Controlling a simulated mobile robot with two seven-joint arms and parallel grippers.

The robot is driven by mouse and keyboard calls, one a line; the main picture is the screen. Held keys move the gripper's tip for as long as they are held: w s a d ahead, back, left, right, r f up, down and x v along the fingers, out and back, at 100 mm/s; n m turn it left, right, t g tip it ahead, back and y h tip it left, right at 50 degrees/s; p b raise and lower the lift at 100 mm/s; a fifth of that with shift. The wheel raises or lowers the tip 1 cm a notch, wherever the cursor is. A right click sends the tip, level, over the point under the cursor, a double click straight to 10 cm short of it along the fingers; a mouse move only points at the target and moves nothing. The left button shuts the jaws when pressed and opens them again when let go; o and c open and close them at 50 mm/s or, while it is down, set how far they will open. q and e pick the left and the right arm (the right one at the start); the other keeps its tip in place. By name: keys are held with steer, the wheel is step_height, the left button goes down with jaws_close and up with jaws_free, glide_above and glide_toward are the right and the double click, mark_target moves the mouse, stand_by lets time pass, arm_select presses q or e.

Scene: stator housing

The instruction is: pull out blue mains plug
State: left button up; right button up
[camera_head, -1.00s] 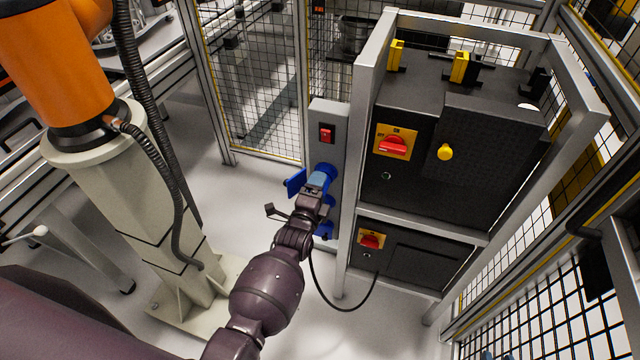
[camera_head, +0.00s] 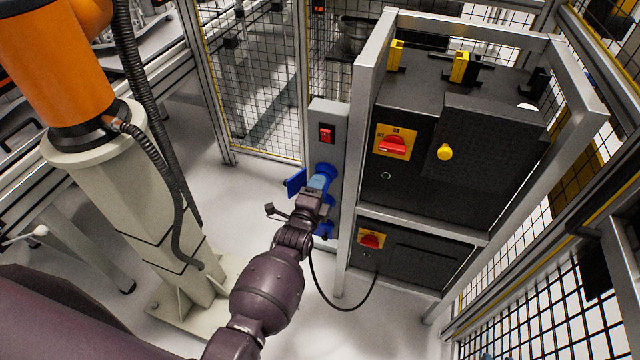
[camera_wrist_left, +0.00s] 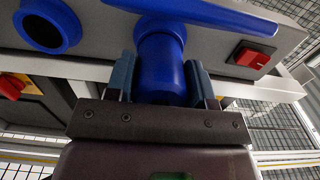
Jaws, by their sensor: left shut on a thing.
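The blue mains plug (camera_wrist_left: 163,78) is a round blue body in the upper middle of the left wrist view. Its far end meets a blue socket on a grey panel (camera_wrist_left: 105,38), and I cannot see a gap there. My left gripper (camera_wrist_left: 163,88) is shut on the plug, one blue-grey finger on each side of it. In the head view my left gripper (camera_head: 318,184) reaches the socket post from below and largely hides the plug. The socket's blue lid (camera_head: 295,182) stands open to the left. My right gripper is not in view.
The grey socket post (camera_head: 341,130) carries a red switch (camera_head: 327,133). A second blue socket (camera_wrist_left: 45,25) is beside the plug. A black cable (camera_head: 335,304) hangs below. A framed black cabinet (camera_head: 415,262) stands right, an orange robot arm (camera_head: 55,60) left.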

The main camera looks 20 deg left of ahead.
arm_select(q)
steer(key=shift+w+r, duration=0.2)
steer(key=shift+r, duration=0.25)
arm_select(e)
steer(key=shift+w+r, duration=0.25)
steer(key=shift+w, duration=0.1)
arm_select(q)
steer(key=shift+s+f, duration=0.1)
steer(key=shift+s, duration=0.05)
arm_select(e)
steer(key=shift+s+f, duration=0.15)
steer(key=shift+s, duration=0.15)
arm_select(q)
steer(key=shift+s+p, duration=0.3)
steer(key=shift+p, duration=0.05)
steer(key=shift+s+f, duration=0.15)
steer(key=shift+f, duration=0.05)
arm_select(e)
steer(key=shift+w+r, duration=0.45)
arm_select(q)
steer(key=shift+s, duration=0.1)
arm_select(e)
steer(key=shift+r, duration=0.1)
